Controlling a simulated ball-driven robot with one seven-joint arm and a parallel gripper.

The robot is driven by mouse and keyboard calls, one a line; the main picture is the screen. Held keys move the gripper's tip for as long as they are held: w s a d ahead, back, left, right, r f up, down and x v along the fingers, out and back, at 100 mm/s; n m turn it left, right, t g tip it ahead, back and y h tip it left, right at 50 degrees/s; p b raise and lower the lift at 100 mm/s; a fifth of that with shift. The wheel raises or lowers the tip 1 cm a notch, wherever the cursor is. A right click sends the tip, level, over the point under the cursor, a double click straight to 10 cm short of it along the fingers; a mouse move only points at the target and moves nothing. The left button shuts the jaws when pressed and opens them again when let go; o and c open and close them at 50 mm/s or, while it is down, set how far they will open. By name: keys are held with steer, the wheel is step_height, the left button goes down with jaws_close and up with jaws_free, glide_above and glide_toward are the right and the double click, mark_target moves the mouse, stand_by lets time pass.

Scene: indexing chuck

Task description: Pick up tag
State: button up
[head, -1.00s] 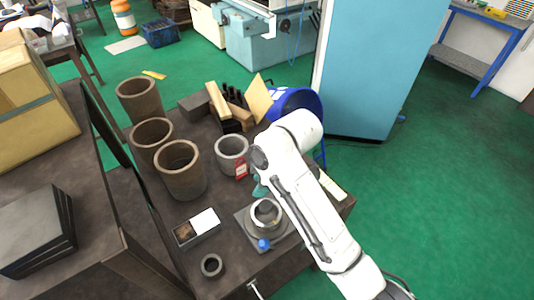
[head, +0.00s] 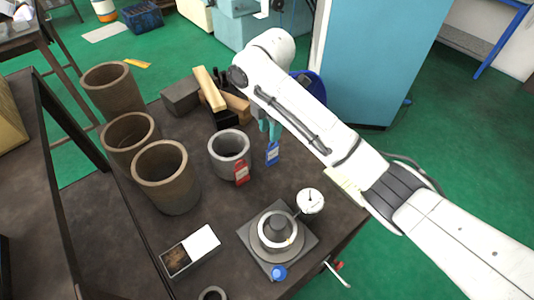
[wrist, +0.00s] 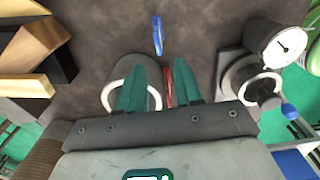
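A red tag (head: 241,172) rests against the front of a grey cup (head: 229,140). A blue tag (head: 272,153) stands to the right of the cup, just below my teal fingertips (head: 270,128) in the head view. My gripper (wrist: 160,75) is open in the wrist view, with its two fingers apart and nothing clasped. There the red tag (wrist: 170,88) shows in the gap by the right finger, beside the cup's pale rim (wrist: 107,92). The blue tag (wrist: 158,35) is clear of the fingertips. The red tag is partly hidden by the right finger.
The chuck (head: 278,232) on its square plate and a dial gauge (head: 310,201) stand at the table's front right. Several brown cylinders (head: 165,178) stand left. Blocks (head: 209,90) lie behind the cup. A small box (head: 190,251) is near the front.

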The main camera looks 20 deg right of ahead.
mark_target(272, 148)
steer(key=f, duration=0.4)
steer(key=w+f, duration=0.1)
steer(key=f, duration=0.1)
steer(key=shift+d+f, duration=0.1)
steer(key=shift+s+d+f+p, duration=0.1)
steer(key=shift+f+p, duration=0.05)
steer(key=shift+f, duration=0.75)
steer(key=shift+s+d+f+p, duration=0.1)
steer(key=shift+s+f, duration=0.05)
steer(key=shift+f, duration=0.7)
steer(key=shift+s+d+f+p, duration=0.1)
steer(key=shift+f+p, duration=0.05)
steer(key=shift+f, duration=0.75)
jaws_close()
